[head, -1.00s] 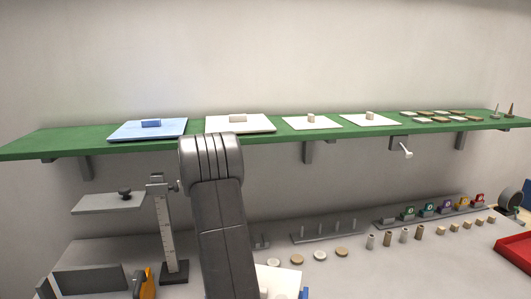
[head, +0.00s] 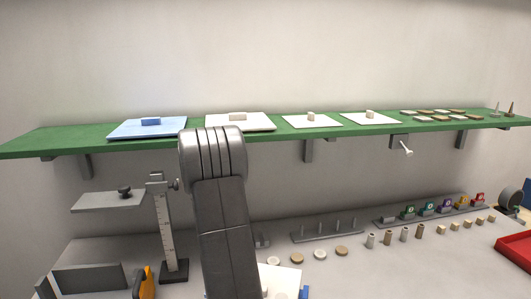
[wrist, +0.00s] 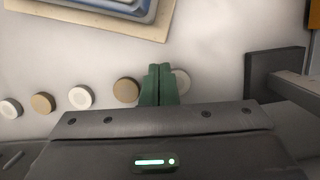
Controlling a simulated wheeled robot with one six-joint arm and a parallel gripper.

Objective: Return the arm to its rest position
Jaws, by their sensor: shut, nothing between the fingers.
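My arm (head: 222,215) rises grey in front of the bench in the head view, and its upper joint overlaps the front of the green shelf. My gripper is hidden there. In the wrist view my gripper (wrist: 160,72) shows its two green fingers pressed together with nothing between them. The fingertips are over the pale bench among a row of round discs. A tan disc (wrist: 126,90) is just left of the fingers. A white disc (wrist: 181,82) is partly hidden behind them on the right.
The green shelf (head: 60,140) spans the back, carrying plates and small pieces. A height gauge (head: 168,230) stands left of my arm. A red tray (head: 515,252) is at the right. In the wrist view, a dark block (wrist: 270,70) is right of the fingers and a board (wrist: 110,18) lies beyond.

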